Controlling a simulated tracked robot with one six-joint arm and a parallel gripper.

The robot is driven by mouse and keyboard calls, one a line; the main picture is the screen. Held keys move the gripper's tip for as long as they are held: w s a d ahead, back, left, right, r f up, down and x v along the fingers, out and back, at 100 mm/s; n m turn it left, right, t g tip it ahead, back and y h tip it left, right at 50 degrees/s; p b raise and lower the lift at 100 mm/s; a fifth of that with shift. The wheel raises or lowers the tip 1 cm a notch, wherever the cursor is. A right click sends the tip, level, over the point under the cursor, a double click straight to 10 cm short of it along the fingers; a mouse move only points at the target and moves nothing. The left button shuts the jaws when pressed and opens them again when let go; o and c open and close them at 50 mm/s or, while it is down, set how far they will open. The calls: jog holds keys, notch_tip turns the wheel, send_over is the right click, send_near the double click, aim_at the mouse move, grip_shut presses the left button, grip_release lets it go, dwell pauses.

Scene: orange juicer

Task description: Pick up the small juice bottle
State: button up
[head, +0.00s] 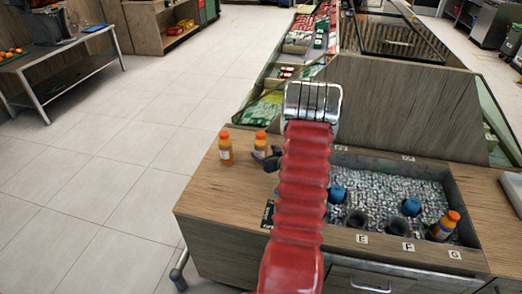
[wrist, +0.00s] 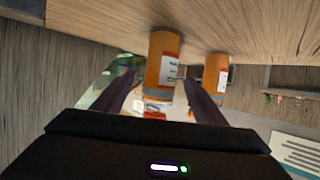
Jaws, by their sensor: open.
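Two small orange juice bottles with orange caps and white labels stand upright on the wooden counter: a left one (head: 226,152) and a right one (head: 261,140). My gripper (head: 265,156) is at the right one, which it partly hides in the head view. In the wrist view, which looks upside down, my open gripper (wrist: 158,92) has its dark fingers on either side of the nearer bottle (wrist: 161,60). I cannot tell whether either finger touches it. The other bottle (wrist: 215,74) stands outside the fingers, to the right in that view.
A sunken bin of ice (head: 385,189) right of my arm holds blue-topped items (head: 411,207), dark cups (head: 357,219) and another orange bottle (head: 443,228). A wooden panel (head: 405,108) rises behind it. The counter (head: 205,195) is bare at front left.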

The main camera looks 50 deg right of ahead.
aim_at(264, 151)
jog(key=shift+x, duration=1.7)
jog(key=shift+f, duration=0.1)
jog(key=shift+x, duration=2.55)
jog(key=shift+c, duration=0.4)
jog(key=c, duration=1.3)
jog(key=shift+r, duration=5)
